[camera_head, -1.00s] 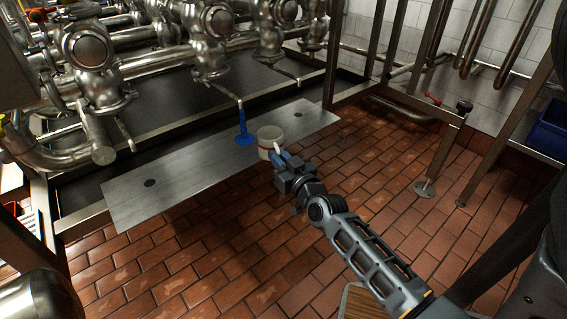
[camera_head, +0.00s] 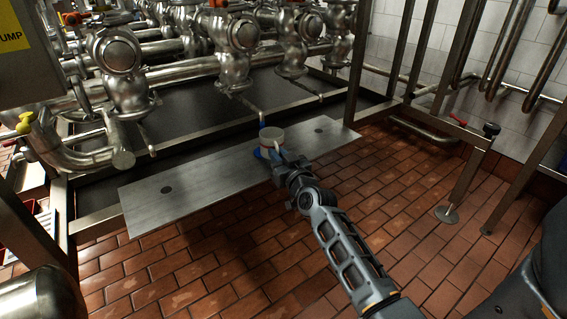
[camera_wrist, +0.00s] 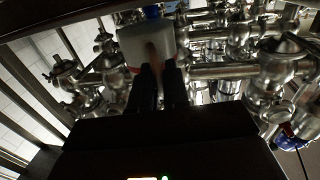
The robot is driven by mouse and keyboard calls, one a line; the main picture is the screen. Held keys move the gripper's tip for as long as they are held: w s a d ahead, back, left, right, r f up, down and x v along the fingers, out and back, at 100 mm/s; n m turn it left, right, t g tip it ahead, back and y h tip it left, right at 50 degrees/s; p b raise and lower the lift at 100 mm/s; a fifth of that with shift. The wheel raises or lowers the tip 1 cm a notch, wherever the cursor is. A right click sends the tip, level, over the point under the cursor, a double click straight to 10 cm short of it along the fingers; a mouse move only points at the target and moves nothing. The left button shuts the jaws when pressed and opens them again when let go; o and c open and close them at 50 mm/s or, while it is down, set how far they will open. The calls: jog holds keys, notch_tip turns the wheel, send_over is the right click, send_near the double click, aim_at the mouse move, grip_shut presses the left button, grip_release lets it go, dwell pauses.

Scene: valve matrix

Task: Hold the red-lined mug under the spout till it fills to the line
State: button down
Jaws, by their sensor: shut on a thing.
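The mug (camera_head: 270,136) is pale and cylindrical, and my gripper (camera_head: 268,152) is shut on it. I cannot see the inside of the mug or any liquid.
A steel plate (camera_head: 170,205) lies along the front of the valve frame. Steel valves and pipes (camera_head: 235,45) fill the back left. A frame post (camera_head: 362,60) stands to the right. The red tile floor (camera_head: 370,190) is open at right.

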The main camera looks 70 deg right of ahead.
aim_at(273, 146)
jog(key=shift+w+a+b+x, duration=0.1)
jog(key=shift+b+x, duration=0.6)
jog(key=shift+x, duration=0.5)
jog(key=shift+w+a+b+x, duration=0.15)
jog(key=shift+b+x, duration=0.5)
jog(key=shift+x, duration=0.55)
jog(key=shift+f, duration=0.1)
dwell(5.5)
